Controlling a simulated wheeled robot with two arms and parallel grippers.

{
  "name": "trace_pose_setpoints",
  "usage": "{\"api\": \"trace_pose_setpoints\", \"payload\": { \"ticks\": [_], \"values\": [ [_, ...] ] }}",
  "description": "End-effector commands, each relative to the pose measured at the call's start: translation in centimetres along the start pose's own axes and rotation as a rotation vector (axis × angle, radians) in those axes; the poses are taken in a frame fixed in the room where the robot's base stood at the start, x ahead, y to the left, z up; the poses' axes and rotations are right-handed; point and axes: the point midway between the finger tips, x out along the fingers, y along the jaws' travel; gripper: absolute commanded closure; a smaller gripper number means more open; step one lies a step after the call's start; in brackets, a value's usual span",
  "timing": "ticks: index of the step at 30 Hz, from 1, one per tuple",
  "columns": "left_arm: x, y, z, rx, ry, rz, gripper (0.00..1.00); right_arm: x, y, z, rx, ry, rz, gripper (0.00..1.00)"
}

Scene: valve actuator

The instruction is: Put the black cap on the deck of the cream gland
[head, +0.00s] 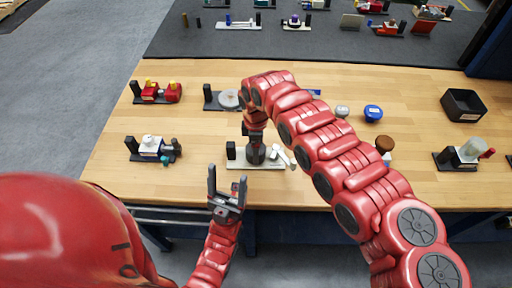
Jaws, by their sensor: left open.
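My left gripper (227,180) is open and empty, fingers up, at the table's front edge. My right arm reaches across the table, and its hand (255,125) points down over a pale plate (240,165) with a dark upright part (255,153) on it. I cannot tell whether its jaws are open or shut. White angled pieces (283,156) stand at the right of that plate. A cream rounded body (469,150) with a red tip sits on a dark stand at the right. I cannot tell which piece is the cream gland, nor pick out the black cap.
A black open bin (463,104) stands at the back right. A blue round part (373,113) and a brown knob (384,144) lie right of my right arm. Red parts (158,92) and a white-blue fixture (152,147) stand at the left. A grey disc (229,99) is behind.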

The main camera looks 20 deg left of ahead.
Motion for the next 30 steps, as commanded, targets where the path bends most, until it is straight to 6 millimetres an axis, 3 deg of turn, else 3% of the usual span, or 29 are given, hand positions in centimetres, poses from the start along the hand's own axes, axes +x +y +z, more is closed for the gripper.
{"api": "trace_pose_setpoints", "payload": {
  "ticks": [5, 6, 9, 20, 25, 30],
  "values": [
    [-0.5, 0.0, 0.1, 0.0, 0.0, 0.0, 0.3, 0.6, 0.0, 0.0, 0.0, 0.0, 0.0, 0.91],
    [-0.4, 0.0, 0.1, 0.0, 0.0, 0.0, 0.3, 0.5, 0.0, 0.0, 0.0, 0.0, 0.0, 0.15],
    [-0.3, 0.0, 0.1, 0.0, 0.0, 0.0, 0.3, 0.4, 0.0, 0.0, 0.0, 0.0, 0.0, 0.0],
    [-0.8, 0.0, 0.1, 0.0, 0.0, 0.0, 0.3, -0.5, 0.1, 0.0, 0.0, 0.0, 0.003, 0.0],
    [-2.0, 0.1, 0.3, 0.0, 0.0, 0.0, 0.3, -3.6, 0.2, 0.0, 0.001, 0.001, 0.006, 0.0],
    [-3.4, 0.2, 0.6, 0.0, 0.0, 0.0, 0.3, -8.3, 0.1, -0.1, -0.001, 0.001, 0.007, 0.0]
  ]
}}
